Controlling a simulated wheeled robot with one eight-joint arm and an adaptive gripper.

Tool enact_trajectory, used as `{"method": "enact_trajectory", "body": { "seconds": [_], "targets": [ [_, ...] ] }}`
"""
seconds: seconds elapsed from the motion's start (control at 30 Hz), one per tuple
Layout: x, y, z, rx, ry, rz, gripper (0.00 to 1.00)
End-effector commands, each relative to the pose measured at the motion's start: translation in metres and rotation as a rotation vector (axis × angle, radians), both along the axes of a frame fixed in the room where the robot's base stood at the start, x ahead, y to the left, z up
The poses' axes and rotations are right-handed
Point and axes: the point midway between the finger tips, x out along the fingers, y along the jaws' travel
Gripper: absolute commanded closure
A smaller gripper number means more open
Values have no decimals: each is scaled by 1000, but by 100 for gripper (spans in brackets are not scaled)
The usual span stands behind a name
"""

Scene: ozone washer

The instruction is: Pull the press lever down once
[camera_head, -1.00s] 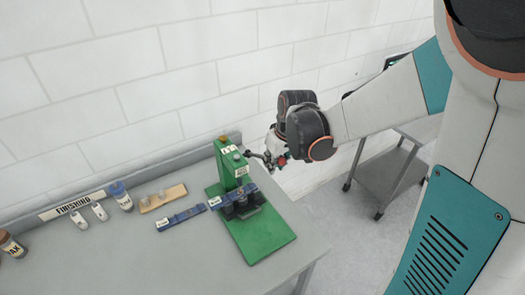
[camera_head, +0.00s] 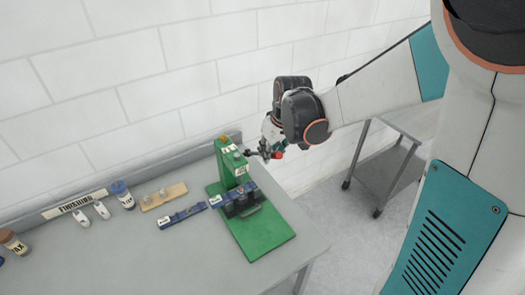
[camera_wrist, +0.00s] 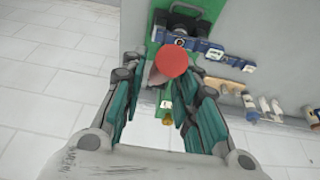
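The green press (camera_head: 232,168) stands upright on its flat green base (camera_head: 262,236) near the table's right end. A dark lever arm reaches right from its upper column and is partly hidden by my gripper. A red knob (camera_head: 278,154) shows beside my gripper (camera_head: 270,150) in the head view. In the wrist view the round red knob (camera_wrist: 172,62) is between the two fingers of my gripper (camera_wrist: 168,75). The fingers are spread to either side of it. Whether they touch the knob cannot be told.
A blue strip (camera_head: 183,215) and a wooden block (camera_head: 163,196) lie left of the press. A blue-lidded jar (camera_head: 122,195), two small white items and a FINISHING sign (camera_head: 75,204) are farther left. A grey cart (camera_head: 385,168) stands right of the table.

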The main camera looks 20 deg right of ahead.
Motion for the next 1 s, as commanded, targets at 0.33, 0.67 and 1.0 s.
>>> {"method": "enact_trajectory", "body": {
  "seconds": [0.33,0.67,1.0],
  "targets": [
    [-1,0,0,-1,2,0,60],
    [-8,-2,21,0,3,0,60],
    [-16,-4,51,0,3,1,60]
  ]
}}
